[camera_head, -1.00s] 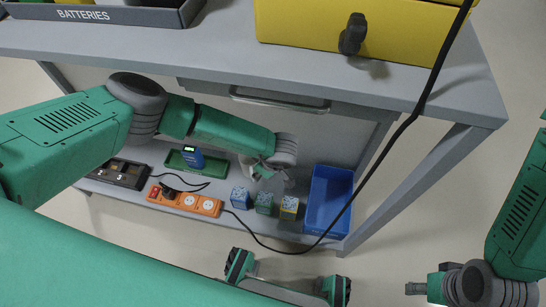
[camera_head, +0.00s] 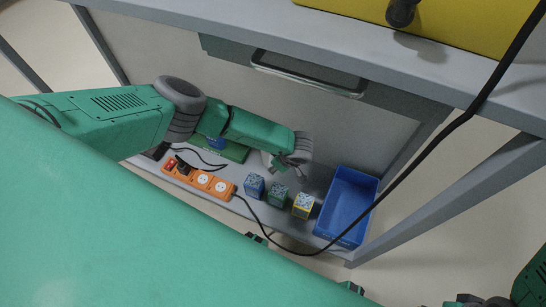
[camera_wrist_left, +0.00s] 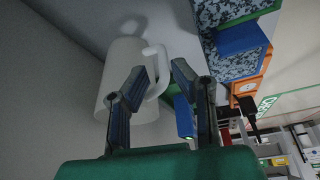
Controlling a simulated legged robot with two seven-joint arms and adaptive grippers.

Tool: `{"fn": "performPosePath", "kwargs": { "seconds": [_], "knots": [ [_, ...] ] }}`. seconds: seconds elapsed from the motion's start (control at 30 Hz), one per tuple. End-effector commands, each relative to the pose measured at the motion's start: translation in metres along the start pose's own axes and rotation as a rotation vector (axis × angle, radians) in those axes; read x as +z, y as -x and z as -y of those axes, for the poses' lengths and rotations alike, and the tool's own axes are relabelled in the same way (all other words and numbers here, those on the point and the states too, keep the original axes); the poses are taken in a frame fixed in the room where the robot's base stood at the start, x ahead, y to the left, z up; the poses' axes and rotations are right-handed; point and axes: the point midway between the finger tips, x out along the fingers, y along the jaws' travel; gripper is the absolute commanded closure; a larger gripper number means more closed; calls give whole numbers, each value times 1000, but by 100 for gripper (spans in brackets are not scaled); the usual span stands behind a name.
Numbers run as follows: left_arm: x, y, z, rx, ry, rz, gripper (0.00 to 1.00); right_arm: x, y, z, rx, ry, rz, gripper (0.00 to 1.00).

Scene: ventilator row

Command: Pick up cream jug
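The cream jug (camera_wrist_left: 120,75) appears pale and smooth in the left wrist view, with its looped handle (camera_wrist_left: 158,62) toward my left gripper (camera_wrist_left: 160,75). The gripper's two fingers are apart, one on each side of the handle as seen there. I cannot tell whether either finger touches it. In the head view my left gripper (camera_head: 288,171) is low over the lower shelf, and only a pale bit of the jug (camera_head: 266,158) shows beside it. My right gripper (camera_head: 465,299) is at the bottom right edge, mostly cut off.
The lower shelf holds an orange power strip (camera_head: 198,180), a green tray (camera_head: 235,152), small blue (camera_head: 254,186), green (camera_head: 278,195) and yellow (camera_head: 303,205) boxes, and a blue bin (camera_head: 347,207). A black cable (camera_head: 420,142) hangs across the front. The tabletop (camera_head: 330,45) overhangs the shelf.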

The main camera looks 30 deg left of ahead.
Motion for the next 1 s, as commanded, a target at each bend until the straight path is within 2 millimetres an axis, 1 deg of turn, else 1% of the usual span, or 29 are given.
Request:
{"fn": "performPosePath", "kwargs": {
  "seconds": [0.03, 0.1, 0.23, 0.4, 0.43, 0.47, 0.5, 0.83, 0.93, 1.0],
  "knots": [
    [0, -14, 2, -3, 2, -2, 78, 0, -9, 0, 0, 1, 0, 60],
    [0, -26, 2, -3, 2, -1, 78, 1, -15, 0, 0, 1, 0, 60],
    [0, -35, 1, -1, 0, -1, 78, 1, -19, 1, -1, 1, 0, 60],
    [0, -32, 0, 0, -1, -4, 78, 1, -18, 1, -1, 1, 0, 60],
    [0, -32, 0, -1, -1, -5, 81, 1, -17, 1, -1, 1, 0, 60],
    [0, -32, 0, -1, -1, -5, 92, 1, -17, 1, -1, 1, 0, 60],
    [0, -32, 0, -1, -1, -5, 100, 1, -17, 0, -1, 1, 0, 60],
    [-1, -33, 0, 0, 0, -2, 100, 1, -17, 0, 0, 1, 0, 60],
    [-5, -25, 0, 1, 0, -2, 100, 1, -12, 0, -1, 1, 0, 60],
    [-10, -14, -1, 1, 0, -4, 100, 0, -4, 0, -1, 1, 0, 60]
  ]
}}
